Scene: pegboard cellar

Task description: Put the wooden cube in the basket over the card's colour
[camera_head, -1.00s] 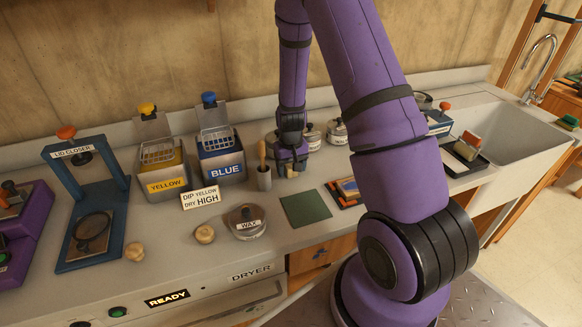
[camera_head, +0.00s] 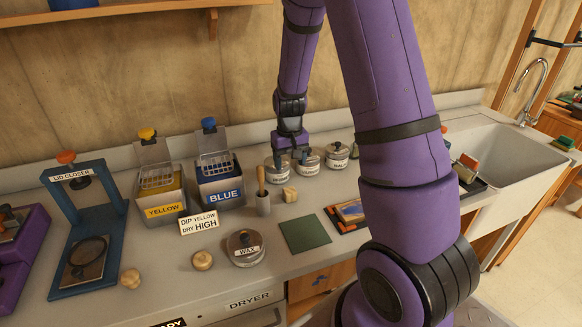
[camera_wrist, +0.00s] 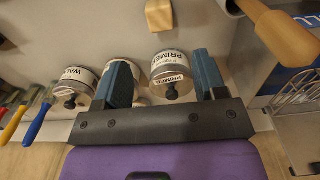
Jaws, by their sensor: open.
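The wooden cube (camera_head: 290,195) sits on the counter to the right of a pot with a wooden-handled tool. It also shows at the top edge of the wrist view (camera_wrist: 159,13). My gripper (camera_head: 293,157) is open and empty, above and behind the cube, by the jars. In the wrist view the fingers (camera_wrist: 163,72) are apart with no cube between them. The card (camera_head: 199,221) reads "DIP YELLOW DRY HIGH". The wire basket over the yellow tank (camera_head: 157,178) is at the left. Another basket (camera_head: 215,163) is over the blue tank (camera_head: 222,192).
Lidded jars (camera_head: 337,155) stand at the back near my gripper. The tool pot (camera_head: 263,203) is close to the cube. A wax tin (camera_head: 245,248), a green mat (camera_head: 305,233) and round wooden knobs (camera_head: 202,261) lie in front. A lid closer (camera_head: 88,235) stands at the left.

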